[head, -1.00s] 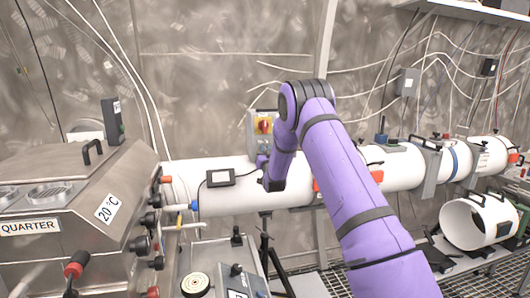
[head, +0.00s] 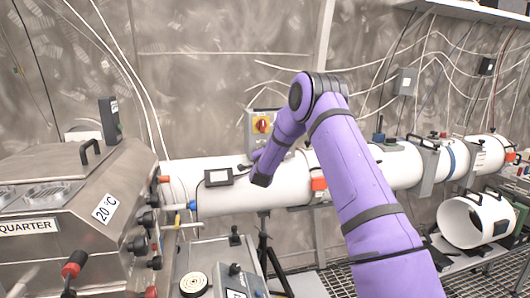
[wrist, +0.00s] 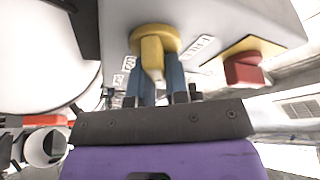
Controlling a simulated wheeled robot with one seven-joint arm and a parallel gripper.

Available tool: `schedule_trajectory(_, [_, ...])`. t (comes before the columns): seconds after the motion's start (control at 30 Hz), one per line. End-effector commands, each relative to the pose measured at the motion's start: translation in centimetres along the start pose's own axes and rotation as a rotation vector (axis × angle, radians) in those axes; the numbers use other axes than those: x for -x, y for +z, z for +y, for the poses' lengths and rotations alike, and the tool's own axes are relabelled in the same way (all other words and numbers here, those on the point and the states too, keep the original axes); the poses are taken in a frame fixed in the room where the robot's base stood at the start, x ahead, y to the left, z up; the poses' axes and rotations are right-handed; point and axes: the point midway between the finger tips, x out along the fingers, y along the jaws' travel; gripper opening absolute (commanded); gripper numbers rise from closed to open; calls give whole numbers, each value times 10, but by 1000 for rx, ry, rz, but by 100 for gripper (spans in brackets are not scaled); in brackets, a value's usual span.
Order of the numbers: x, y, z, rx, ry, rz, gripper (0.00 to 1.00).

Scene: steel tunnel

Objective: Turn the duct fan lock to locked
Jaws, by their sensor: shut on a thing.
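In the wrist view, a yellow knob (wrist: 154,56) with a raised grip bar sits on the face of a grey box (wrist: 200,18). A printed label that seems to read FREE is right of the knob; smaller print on the left is not legible. My gripper (wrist: 160,84) has its two blue fingers on either side of the knob's bar and is shut on it. In the head view the grey box (head: 250,138) stands behind the white duct, and my arm hides the yellow knob.
A red switch on a yellow plate (head: 262,124) is on the same box, close right of my gripper in the wrist view (wrist: 243,70). The white duct (head: 225,200) runs below, with a small dark-framed display (head: 218,177). A steel cabinet (head: 75,205) stands left.

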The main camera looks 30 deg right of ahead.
Motion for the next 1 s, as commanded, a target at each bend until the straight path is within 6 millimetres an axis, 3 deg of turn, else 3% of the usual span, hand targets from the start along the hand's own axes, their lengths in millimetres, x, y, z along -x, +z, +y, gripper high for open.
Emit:
schedule_trajectory(0.5, [0,0,6,-390,163,1,0])
schedule_trajectory(1.0, [1,2,8,-524,220,0,0])
